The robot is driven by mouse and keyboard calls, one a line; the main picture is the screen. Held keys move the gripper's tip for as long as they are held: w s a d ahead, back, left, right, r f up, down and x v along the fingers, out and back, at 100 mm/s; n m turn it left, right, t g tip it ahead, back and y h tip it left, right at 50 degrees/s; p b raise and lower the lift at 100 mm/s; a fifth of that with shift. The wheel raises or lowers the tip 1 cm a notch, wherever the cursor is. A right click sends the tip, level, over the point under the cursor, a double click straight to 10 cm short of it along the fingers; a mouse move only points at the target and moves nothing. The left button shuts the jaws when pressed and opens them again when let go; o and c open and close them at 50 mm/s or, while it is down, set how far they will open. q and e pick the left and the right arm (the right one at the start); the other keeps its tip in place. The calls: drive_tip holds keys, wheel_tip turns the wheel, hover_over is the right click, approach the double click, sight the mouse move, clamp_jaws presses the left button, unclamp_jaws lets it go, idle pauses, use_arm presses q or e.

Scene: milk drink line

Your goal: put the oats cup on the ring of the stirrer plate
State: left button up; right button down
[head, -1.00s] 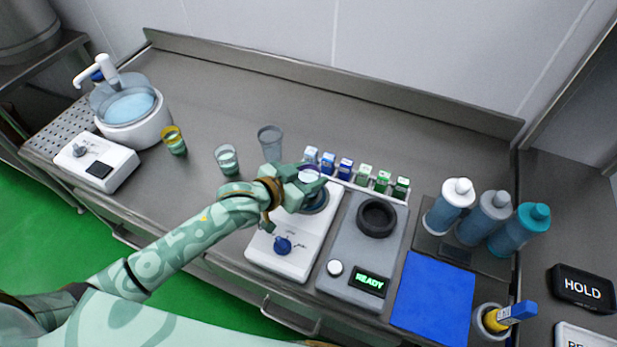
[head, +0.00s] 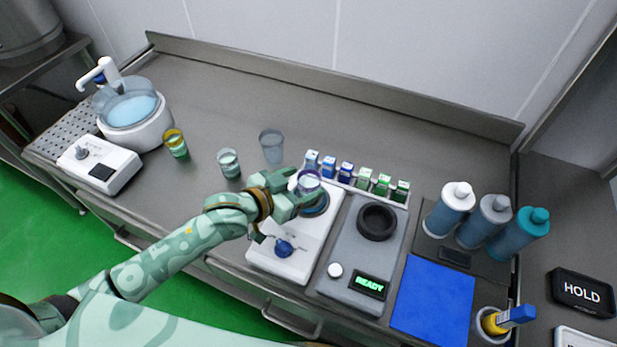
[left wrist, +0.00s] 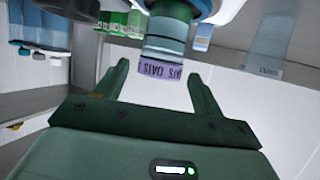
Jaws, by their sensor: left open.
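The oats cup (head: 308,184), a clear cup with a purple band, stands at the ring (head: 317,206) of the white stirrer plate (head: 290,245). In the left wrist view the cup (left wrist: 163,50) is seen upside down, with its purple "OATS" band readable. My left gripper (head: 291,187) is open, just left of the cup. In the left wrist view its two fingers (left wrist: 158,72) point toward the cup, one to each side, with gaps between. The gripper hides part of the plate and the ring. My right gripper is not in view.
A grey device (head: 362,250) with a black ring and READY display stands right of the stirrer plate. Small cartons (head: 345,170) line up behind. Other cups (head: 228,163) stand to the left. The back counter is clear.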

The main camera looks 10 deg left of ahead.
use_arm(q)
drive_tip(key=p+v, duration=0.1)
drive_tip(key=v, duration=0.8)
drive_tip(key=shift+f, duration=0.1)
idle(1.6)
